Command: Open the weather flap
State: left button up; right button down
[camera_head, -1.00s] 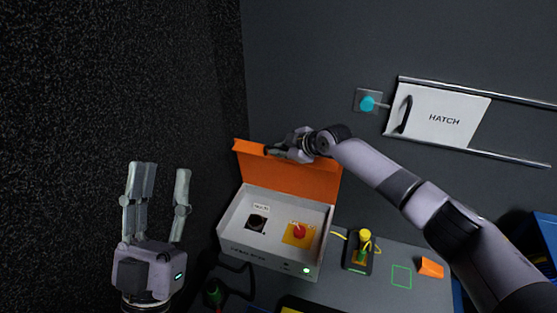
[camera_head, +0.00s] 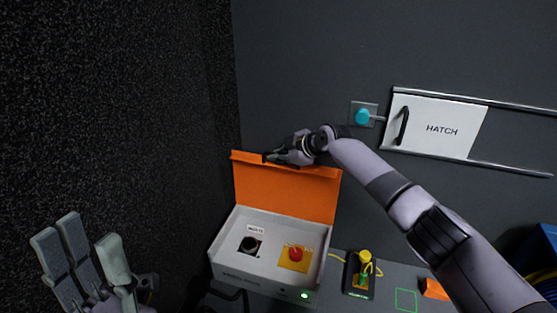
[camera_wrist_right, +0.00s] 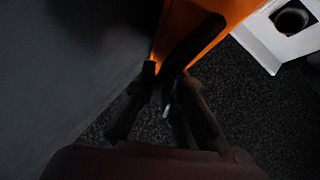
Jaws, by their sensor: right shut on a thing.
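The orange weather flap (camera_head: 285,190) stands raised, about upright, at the back edge of the white box (camera_head: 228,228). The inside of the box is uncovered. My right gripper (camera_head: 275,158) is at the flap's top edge and is shut on it. The right wrist view shows the dark fingers (camera_wrist_right: 165,85) against the orange flap (camera_wrist_right: 205,22); the exact contact is dark there. My left gripper (camera_head: 88,245) is at the lower left, away from the box, with its fingers apart and empty.
In the box are a black round socket (camera_head: 250,245) and a red button on a yellow plate (camera_head: 295,254). To the right are a yellow-green plug on a dark holder (camera_head: 362,278) and an orange wedge (camera_head: 434,290). A hatch (camera_head: 440,128) and a cyan knob (camera_head: 363,116) are on the wall.

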jog(key=shift+d+f, duration=0.1)
dwell(0.4)
jog(key=c, duration=1.7)
grip_release()
jog(key=shift+s+d+r, duration=0.3)
jog(key=shift+d+r, duration=0.05)
jog(key=shift+r, duration=0.05)
jog(key=v, duration=1)
jog(key=shift+s+d+r, duration=0.1)
jog(key=shift+s+r, duration=0.15)
